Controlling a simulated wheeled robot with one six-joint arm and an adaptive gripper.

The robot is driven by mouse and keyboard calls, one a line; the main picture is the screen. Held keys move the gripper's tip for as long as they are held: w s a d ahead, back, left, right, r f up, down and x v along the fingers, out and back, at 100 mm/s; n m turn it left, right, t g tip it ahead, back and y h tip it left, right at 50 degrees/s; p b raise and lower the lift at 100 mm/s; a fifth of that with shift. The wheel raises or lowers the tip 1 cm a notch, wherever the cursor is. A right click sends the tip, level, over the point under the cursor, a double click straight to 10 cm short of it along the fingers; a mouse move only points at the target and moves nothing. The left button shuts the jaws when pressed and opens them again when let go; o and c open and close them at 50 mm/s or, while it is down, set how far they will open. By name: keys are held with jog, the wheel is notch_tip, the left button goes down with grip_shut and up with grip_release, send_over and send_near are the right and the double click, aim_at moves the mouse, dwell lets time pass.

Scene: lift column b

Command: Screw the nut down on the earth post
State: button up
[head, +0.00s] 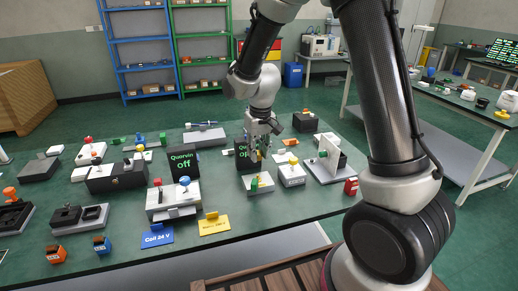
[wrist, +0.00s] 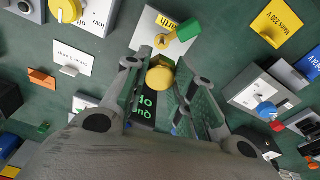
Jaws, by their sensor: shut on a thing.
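My gripper (wrist: 159,82) is shut on a round yellow nut (wrist: 160,76), which sits between its fingertips in the wrist view. In the head view my gripper (head: 258,152) is over the middle of the bench. A pale plate (wrist: 146,33) lies just beyond the nut and carries a small yellow part (wrist: 165,40) and a green block (wrist: 188,28). The plate also shows in the head view (head: 265,187), below the fingertips.
A dark box with green lettering (head: 242,155) stands close behind the plate. A white box (head: 291,175) and an upright white panel fixture (head: 329,158) are to the right. A box reading "off" (head: 183,163) is to the left. Bare bench (head: 325,202) shows at the front right.

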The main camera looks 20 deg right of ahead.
aim_at(258, 176)
jog(key=shift+f, duration=0.1)
jog(key=shift+f, duration=2.8)
jog(key=shift+f, duration=0.35)
jog(key=shift+d, duration=0.1)
dwell(2.7)
dwell(1.9)
